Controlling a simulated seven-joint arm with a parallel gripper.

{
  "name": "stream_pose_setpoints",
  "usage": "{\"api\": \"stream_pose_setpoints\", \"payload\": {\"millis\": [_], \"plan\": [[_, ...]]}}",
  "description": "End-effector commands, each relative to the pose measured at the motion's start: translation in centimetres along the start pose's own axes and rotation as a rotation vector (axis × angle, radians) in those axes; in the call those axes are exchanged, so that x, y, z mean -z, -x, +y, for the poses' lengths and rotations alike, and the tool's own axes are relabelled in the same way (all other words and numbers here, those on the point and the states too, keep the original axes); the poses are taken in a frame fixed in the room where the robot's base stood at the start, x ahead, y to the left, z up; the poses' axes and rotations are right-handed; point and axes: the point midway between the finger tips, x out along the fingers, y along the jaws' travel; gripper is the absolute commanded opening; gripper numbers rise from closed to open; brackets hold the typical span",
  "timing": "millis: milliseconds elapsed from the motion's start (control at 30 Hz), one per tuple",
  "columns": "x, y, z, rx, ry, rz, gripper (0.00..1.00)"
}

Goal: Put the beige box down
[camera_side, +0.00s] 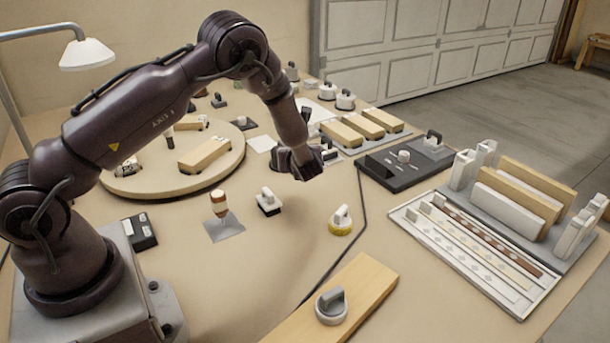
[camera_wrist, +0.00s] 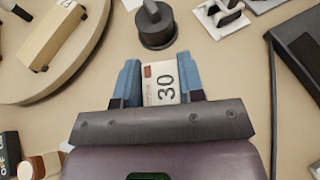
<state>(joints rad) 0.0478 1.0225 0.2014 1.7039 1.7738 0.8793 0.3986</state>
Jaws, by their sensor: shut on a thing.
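My gripper (camera_wrist: 158,82) is shut on the beige box (camera_wrist: 163,84). The box is a pale block marked "30" with a small red patch, held between the blue fingers in the wrist view. In the side view my gripper (camera_side: 303,168) hangs over the middle of the bench, right of the round turntable. The box cannot be made out there, so I cannot tell whether it touches the bench top.
The turntable (camera_side: 128,186) carries wooden blocks. A dark knobbed weight (camera_wrist: 156,26) stands just beyond the box in the wrist view. A black device (camera_side: 385,174) and a slotted rack (camera_side: 545,232) are at the right. Bare bench lies in front of my gripper.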

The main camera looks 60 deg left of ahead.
Motion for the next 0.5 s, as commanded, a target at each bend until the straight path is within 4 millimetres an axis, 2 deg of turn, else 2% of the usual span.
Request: {"api": "stream_pose_setpoints", "payload": {"millis": [33, 200, 400, 500], "plan": [[1.1, -1.1, -0.5, -0.003, -0.004, 0.004, 0.10], [2.8, -3.3, -1.9, -0.002, -0.003, 0.003, 0.10], [3.5, -4.3, -2.7, -0.001, -0.003, 0.001, 0.10], [4.8, -5.0, -2.8, -0.002, -0.006, 0.004, 0.10]]}}
